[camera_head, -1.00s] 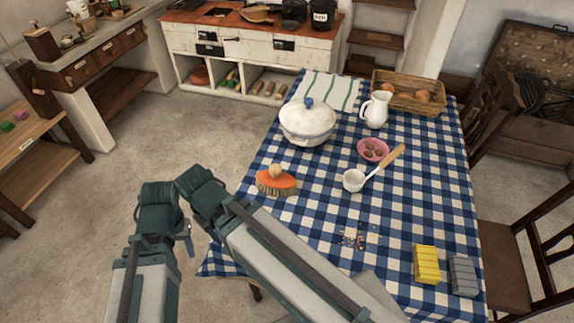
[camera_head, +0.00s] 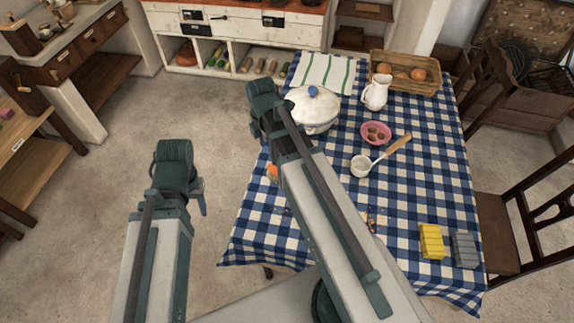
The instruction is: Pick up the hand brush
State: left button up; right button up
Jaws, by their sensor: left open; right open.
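The hand brush (camera_head: 272,173) lies on the left part of the checked tablecloth. Only a small orange piece of it shows at the left edge of my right arm; the rest is hidden behind that arm. My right gripper (camera_head: 284,145) is mostly hidden under its own arm, close to the far side of the brush; I see no contact. My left gripper (camera_head: 199,197) is largely hidden by its own arm, left of the table and over the floor. Both are open, and I see nothing held in either.
On the table (camera_head: 245,247) stand a white lidded pot (camera_head: 315,110) just beyond the brush, a white jug (camera_head: 376,92), a pink bowl (camera_head: 376,133), a ladle (camera_head: 362,165), a basket (camera_head: 430,75) and yellow (camera_head: 431,242) and grey (camera_head: 465,250) blocks. Floor left of the table is clear.

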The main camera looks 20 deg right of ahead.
jog(key=w+d+r+n+p, duration=0.2)
jog(key=w+d+r+n, duration=0.1)
jog(key=d+n, duration=0.35)
jog(key=shift+m, duration=0.45)
jog(key=f+b, duration=0.8)
jog(key=f, duration=0.1)
jog(key=shift+s+d+b, duration=0.1)
jog(key=shift+s+b, duration=0.15)
jog(key=shift+b, duration=0.15)
jog(key=f+b, duration=0.5)
jog(key=shift+s+d, duration=0.25)
jog(key=shift+s, duration=0.05)
grip_shut()
